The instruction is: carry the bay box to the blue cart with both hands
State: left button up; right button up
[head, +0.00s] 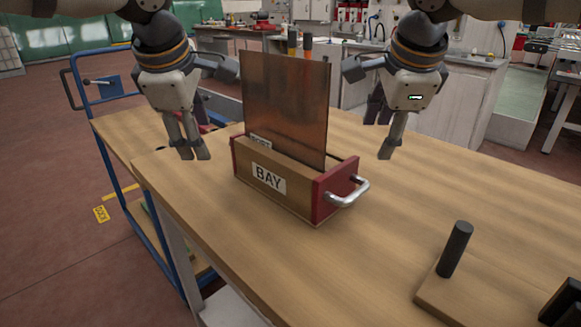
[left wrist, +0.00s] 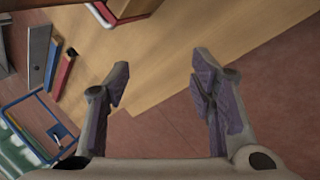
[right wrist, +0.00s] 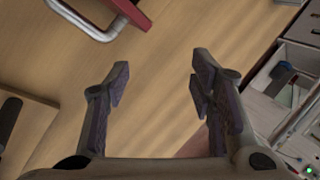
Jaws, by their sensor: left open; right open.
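The bay box (head: 285,190) stands on the wooden table (head: 400,240). It is a brown box with a "BAY" label, red end walls and a silver handle (head: 350,193) on its right end. A tall brownish panel (head: 285,105) stands upright in it. My left gripper (head: 194,152) is open and empty, left of the box and apart from it. My right gripper (head: 388,150) is open and empty, right of the box and apart from it. The right wrist view shows the silver handle (right wrist: 90,30). The blue cart (head: 112,165) stands left of the table.
A wooden block with a dark upright post (head: 455,250) stands at the table's front right, near a black object (head: 562,305). Red and blue items (left wrist: 63,72) lie near the cart in the left wrist view. A cabinet (head: 455,110) stands behind the table.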

pick_arm(q)
jog(key=x, duration=1.1)
jog(key=shift+w+f, duration=0.2)
jog(key=shift+f, duration=0.1)
pick_arm(e)
jog(key=x, duration=1.1)
jog(key=shift+w+f, duration=0.2)
jog(key=shift+f, duration=0.05)
pick_arm(q)
jog(key=shift+w+d, duration=0.15)
jog(key=shift+d, duration=0.15)
pick_arm(e)
jog(key=shift+w+a+f, duration=0.1)
jog(key=shift+a+f, duration=0.05)
jog(key=shift+a, duration=0.15)
pick_arm(q)
jog(key=shift+d, duration=0.45)
pick_arm(e)
jog(key=shift+a, duration=0.45)
